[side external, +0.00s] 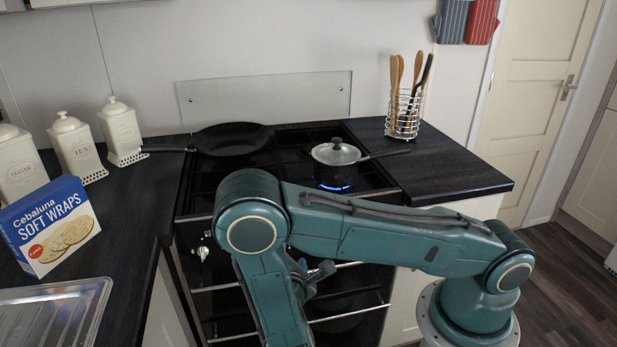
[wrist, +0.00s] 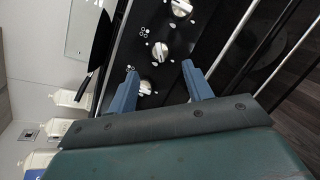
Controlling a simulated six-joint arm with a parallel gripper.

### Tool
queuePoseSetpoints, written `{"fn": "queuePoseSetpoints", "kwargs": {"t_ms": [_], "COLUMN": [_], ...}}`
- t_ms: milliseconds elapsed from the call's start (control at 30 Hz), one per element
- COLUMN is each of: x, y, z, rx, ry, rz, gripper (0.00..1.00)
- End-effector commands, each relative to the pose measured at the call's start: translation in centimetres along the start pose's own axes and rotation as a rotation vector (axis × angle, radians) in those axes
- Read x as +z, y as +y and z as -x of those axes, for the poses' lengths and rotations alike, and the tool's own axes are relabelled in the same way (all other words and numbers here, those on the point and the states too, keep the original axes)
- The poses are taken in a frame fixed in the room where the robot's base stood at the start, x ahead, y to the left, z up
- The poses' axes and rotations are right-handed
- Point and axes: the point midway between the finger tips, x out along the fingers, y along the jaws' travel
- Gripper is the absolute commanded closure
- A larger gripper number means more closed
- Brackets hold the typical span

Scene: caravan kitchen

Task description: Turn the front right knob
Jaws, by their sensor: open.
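The cooker's dark front panel (wrist: 172,67) crosses the wrist view at a slant, with white knobs in a row. One knob (wrist: 146,87) is low between my fingers, a second knob (wrist: 160,49) is just beyond the fingertips, and a third knob (wrist: 181,9) is at the top edge. I cannot tell for certain which is the front right knob. My gripper (wrist: 161,67) is open and empty, with blue fingers apart. In the side view my gripper (side external: 318,272) is before the cooker front; my arm hides most knobs, leaving one (side external: 203,253) visible at left.
A black frying pan (side external: 232,139) sits at the back left. Oven rails (side external: 350,313) cross the front below. A utensil rack (side external: 404,112) and wraps box (side external: 48,228) stand on the worktops.

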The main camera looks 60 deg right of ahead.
Motion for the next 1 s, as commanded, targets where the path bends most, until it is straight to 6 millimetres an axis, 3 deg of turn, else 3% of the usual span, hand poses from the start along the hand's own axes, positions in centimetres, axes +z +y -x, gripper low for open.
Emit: {"fn": "queuePoseSetpoints", "kwargs": {"t_ms": [500,1000], "x": [0.0,0.0], "y": [0.0,0.0], "z": [-5.9,-7.4], "rx": [-0.003,0.000], "ry": [-0.002,0.001], "rz": [-0.001,0.000], "gripper": [0.50,0.50]}}
